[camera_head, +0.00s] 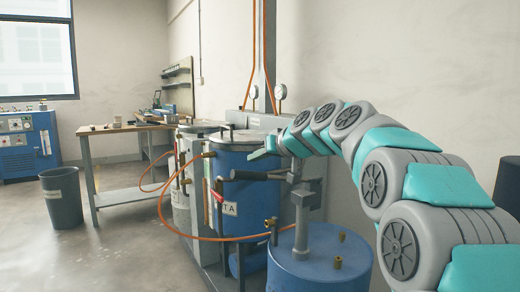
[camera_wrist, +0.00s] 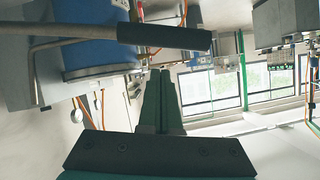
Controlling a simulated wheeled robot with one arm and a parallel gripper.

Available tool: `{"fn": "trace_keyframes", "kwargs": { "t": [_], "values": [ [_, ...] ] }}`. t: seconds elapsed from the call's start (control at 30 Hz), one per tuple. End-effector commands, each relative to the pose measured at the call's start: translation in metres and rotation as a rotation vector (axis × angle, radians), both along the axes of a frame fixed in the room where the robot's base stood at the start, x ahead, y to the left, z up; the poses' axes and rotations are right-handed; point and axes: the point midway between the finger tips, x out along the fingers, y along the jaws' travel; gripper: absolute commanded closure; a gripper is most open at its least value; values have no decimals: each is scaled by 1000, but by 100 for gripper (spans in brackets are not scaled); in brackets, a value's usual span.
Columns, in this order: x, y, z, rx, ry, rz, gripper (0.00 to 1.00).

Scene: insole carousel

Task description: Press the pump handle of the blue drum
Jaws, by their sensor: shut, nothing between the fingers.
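The blue drum (camera_head: 318,268) stands at the bottom centre right of the head view, with a grey pump on its top. The pump handle (camera_head: 250,175) is a lever with a dark grip that sticks out level to the left of the pump. In the wrist view the dark grip (camera_wrist: 165,37) lies across the picture just beyond the fingertips, its metal rod running left. My gripper (camera_head: 257,155) is shut and empty, a little above the grip in the head view. In the wrist view my gripper (camera_wrist: 160,74) appears apart from the grip; exact contact is hard to tell.
A larger blue tank (camera_head: 240,160) with a label stands behind the handle. An orange hose (camera_head: 205,238) curves in front of it to the drum. A workbench (camera_head: 120,130) and a dark bin (camera_head: 61,197) stand left. The floor at the left front is clear.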

Motion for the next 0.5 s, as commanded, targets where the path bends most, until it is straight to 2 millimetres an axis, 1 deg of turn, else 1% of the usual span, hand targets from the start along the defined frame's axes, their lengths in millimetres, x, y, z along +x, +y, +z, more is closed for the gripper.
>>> {"fn": "trace_keyframes", "kwargs": {
  "t": [0.1,0.2,0.5],
  "values": [
    [-3,1,-10,0,5,2,100],
    [-4,2,-16,0,4,1,100],
    [-5,1,-18,-1,1,-1,100]
  ]
}}
